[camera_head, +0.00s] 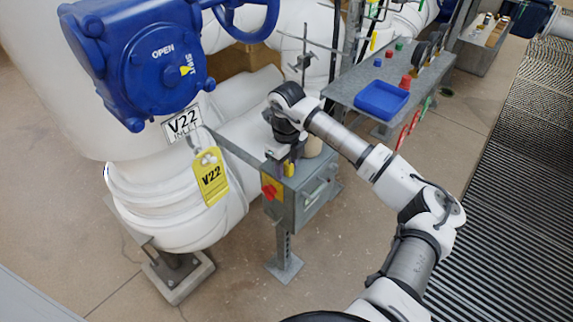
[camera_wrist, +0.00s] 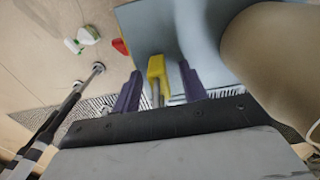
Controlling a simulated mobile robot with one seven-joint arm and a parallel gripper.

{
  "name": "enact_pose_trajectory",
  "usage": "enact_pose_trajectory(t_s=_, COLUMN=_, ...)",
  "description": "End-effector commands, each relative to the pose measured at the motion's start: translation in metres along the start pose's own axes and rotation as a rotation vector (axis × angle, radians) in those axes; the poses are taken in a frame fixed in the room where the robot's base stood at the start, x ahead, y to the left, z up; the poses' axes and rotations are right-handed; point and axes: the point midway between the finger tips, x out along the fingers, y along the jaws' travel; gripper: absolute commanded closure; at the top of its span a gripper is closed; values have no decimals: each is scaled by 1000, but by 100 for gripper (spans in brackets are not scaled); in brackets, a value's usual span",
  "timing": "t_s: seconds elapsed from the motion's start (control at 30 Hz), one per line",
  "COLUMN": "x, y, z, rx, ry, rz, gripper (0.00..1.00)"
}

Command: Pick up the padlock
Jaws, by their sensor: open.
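The padlock has a yellow body and a metal shackle. In the wrist view the padlock (camera_wrist: 156,68) is between the two purple fingers of my open gripper (camera_wrist: 160,74), with a visible gap on each side. In the head view my gripper (camera_head: 284,167) points down over the top of a grey control box, and a small yellow part of the padlock (camera_head: 290,168) shows by the fingers. The rest of it is hidden by my gripper. I cannot tell whether the padlock touches the box top.
The grey box (camera_head: 313,197) carries a red and yellow switch (camera_head: 269,190). A beige cylinder (camera_wrist: 275,55) stands close at the right of my gripper. A grey bench with a blue tray (camera_head: 382,99) is further right. A blue valve actuator (camera_head: 135,60) is at left.

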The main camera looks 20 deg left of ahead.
Motion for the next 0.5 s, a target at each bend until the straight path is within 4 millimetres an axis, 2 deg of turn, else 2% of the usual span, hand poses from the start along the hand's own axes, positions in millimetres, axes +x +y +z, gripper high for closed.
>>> enact_pose_trajectory(t_s=0.23, x=1, y=0, z=0, rx=0, ry=-1, rz=-1, gripper=59)
enact_pose_trajectory(t_s=0.5, x=1, y=0, z=0, rx=-1, ry=-1, rz=-1, gripper=94)
